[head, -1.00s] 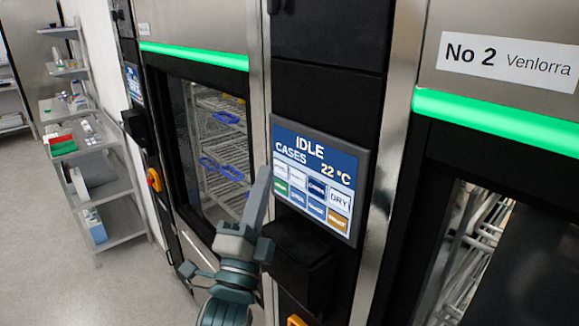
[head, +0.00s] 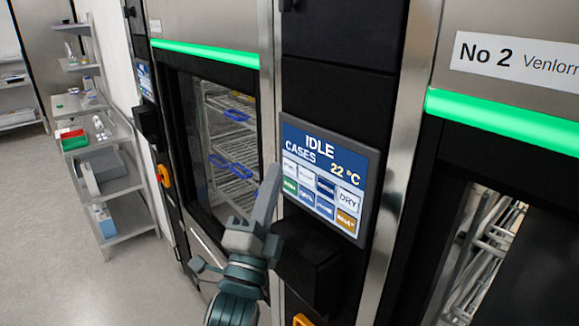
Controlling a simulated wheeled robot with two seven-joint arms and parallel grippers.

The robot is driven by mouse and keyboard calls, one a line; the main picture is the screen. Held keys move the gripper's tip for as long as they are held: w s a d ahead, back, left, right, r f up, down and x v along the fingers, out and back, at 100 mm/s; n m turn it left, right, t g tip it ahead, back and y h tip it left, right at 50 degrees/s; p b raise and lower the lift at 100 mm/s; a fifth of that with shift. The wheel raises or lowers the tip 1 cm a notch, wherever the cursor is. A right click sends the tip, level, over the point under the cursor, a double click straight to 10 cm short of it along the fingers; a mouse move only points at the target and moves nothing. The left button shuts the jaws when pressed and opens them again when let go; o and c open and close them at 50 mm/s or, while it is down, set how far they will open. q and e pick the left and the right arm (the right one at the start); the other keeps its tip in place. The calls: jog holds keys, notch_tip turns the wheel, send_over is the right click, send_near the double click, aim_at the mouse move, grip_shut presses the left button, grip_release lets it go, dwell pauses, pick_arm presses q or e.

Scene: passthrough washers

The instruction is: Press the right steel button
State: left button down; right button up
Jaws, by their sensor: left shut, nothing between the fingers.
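No steel button can be made out in the head view. A touch panel (head: 322,178) reading IDLE, CASES and 22 °C, with rows of coloured tiles, is set in the black column between the two washers. My left gripper (head: 271,172) is shut and empty, its fingers pointing up. In the picture its tips overlap the panel's lower left edge; I cannot tell whether they touch. A black box-like part (head: 310,262) sits below the panel, partly behind my gripper. My right gripper is not in view.
The left washer's glass door (head: 225,150) shows racks with blue items.

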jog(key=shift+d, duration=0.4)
pick_arm(q)
jog(key=shift+w+d, duration=0.15)
jog(key=shift+d, duration=0.05)
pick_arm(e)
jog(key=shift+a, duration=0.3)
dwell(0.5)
pick_arm(q)
jog(key=shift+w+d, duration=0.15)
jog(key=shift+d, duration=0.15)
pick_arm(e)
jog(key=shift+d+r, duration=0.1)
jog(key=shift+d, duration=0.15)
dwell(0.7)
pick_arm(q)
jog(key=shift+d, duration=0.1)
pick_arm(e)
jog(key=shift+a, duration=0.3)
